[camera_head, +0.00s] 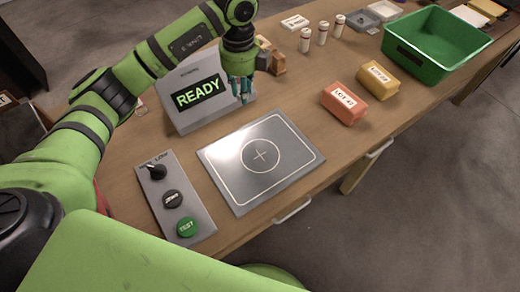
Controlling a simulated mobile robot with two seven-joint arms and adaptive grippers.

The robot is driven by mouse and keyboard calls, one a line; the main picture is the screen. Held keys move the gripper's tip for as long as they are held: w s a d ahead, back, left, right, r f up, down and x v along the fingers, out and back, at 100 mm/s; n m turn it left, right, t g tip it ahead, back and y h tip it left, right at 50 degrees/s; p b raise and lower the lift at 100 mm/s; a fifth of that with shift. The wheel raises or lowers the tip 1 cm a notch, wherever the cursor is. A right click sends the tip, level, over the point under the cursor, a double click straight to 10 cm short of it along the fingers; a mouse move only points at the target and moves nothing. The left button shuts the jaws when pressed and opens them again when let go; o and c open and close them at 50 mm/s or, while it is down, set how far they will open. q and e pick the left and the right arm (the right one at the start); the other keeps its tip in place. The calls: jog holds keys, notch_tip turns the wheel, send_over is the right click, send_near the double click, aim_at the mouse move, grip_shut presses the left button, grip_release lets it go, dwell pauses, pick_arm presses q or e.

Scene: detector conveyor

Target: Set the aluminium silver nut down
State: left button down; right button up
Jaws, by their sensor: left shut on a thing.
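My left gripper (243,92) hangs fingers-down in front of the right part of the detector display, above the table. It is shut on the aluminium silver nut, which is too small and too covered by the fingers to make out clearly. The grey detector plate (219,168), with a white outline, a circle and a centre cross, lies flat below and nearer than the gripper. Nothing lies on the plate. My right gripper is not in view.
The display (196,98) reads READY. A control panel (208,219) with a knob and buttons lies left of the plate. Orange (344,103) and yellow (377,82) blocks, a green bin (432,68) and several small vials stand to the right. Table between plate and blocks is clear.

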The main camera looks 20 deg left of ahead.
pick_arm(q)
jog(key=a+n, duration=0.1)
jog(key=n, duration=0.1)
jog(key=shift+a+f+n, duration=0.1)
jog(key=shift+a+n, duration=0.05)
jog(key=shift+n, duration=0.25)
jog(key=shift+s+f+p, duration=0.1)
jog(key=shift+f+p, duration=0.05)
jog(key=shift+p, duration=0.2)
jog(key=p, duration=0.5)
send_over(260, 156)
notch_tip(260, 156, down, 6)
jog(key=shift+a+f, duration=0.1)
jog(key=shift+a, duration=0.05)
jog(key=shift+f, duration=0.2)
notch_tip(260, 156, down, 3)
jog(key=shift+f+p, duration=0.1)
jog(key=shift+p, duration=0.8)
jog(key=shift+f, duration=0.5)
jog(key=shift+f, duration=0.15)
